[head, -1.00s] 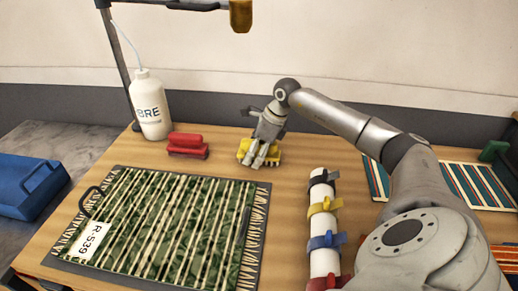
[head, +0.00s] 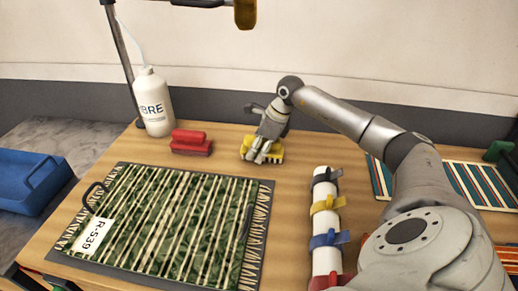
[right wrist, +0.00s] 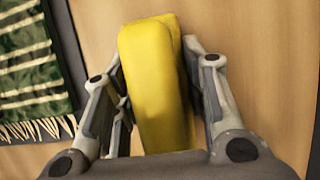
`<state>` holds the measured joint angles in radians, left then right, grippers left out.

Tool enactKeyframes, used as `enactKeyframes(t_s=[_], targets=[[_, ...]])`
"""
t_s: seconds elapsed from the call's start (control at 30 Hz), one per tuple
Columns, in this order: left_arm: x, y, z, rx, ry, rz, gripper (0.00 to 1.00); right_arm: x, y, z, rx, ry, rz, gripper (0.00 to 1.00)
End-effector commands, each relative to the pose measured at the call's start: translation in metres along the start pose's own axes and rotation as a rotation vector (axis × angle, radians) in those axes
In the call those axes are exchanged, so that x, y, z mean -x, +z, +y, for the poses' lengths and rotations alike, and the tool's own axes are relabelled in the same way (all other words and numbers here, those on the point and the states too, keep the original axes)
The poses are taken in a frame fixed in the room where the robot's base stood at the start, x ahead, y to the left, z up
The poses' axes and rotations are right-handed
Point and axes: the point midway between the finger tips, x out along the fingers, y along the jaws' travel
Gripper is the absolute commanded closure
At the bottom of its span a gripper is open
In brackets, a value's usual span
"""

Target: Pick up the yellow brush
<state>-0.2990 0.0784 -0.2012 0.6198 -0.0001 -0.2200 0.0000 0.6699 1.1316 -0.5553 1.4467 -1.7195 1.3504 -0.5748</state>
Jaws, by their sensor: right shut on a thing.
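The yellow brush (head: 277,153) is at the back middle of the wooden table, right of a red brush. My right gripper (head: 261,152) reaches down over it from above and hides part of it. In the right wrist view the yellow brush (right wrist: 152,80) stands between the two fingers of my right gripper (right wrist: 158,95), which is shut on it. I cannot tell whether the brush touches the table. My left gripper is not in view.
The red brush (head: 190,143) and a white bottle (head: 153,105) stand to the left. A striped green rug (head: 165,225) lies in front. A white roll with coloured straps (head: 323,258) lies at front right. A blue bin (head: 28,185) is at far left.

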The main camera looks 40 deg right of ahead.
Motion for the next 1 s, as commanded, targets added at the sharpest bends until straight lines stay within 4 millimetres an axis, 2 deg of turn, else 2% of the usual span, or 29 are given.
enactKeyframes(t_s=[0.23,0.5,0.8,1.0], targets=[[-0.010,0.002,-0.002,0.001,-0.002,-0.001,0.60,0.027,0.012,-0.001,0.003,-0.005,-0.006,0.88],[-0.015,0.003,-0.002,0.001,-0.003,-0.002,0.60,0.075,0.052,0.048,0.008,-0.004,-0.007,0.88],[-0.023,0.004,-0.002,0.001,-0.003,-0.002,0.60,0.091,0.082,0.106,0.006,-0.001,-0.004,0.88],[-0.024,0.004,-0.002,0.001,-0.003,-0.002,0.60,0.097,0.092,0.126,0.002,0.000,-0.002,0.88]])
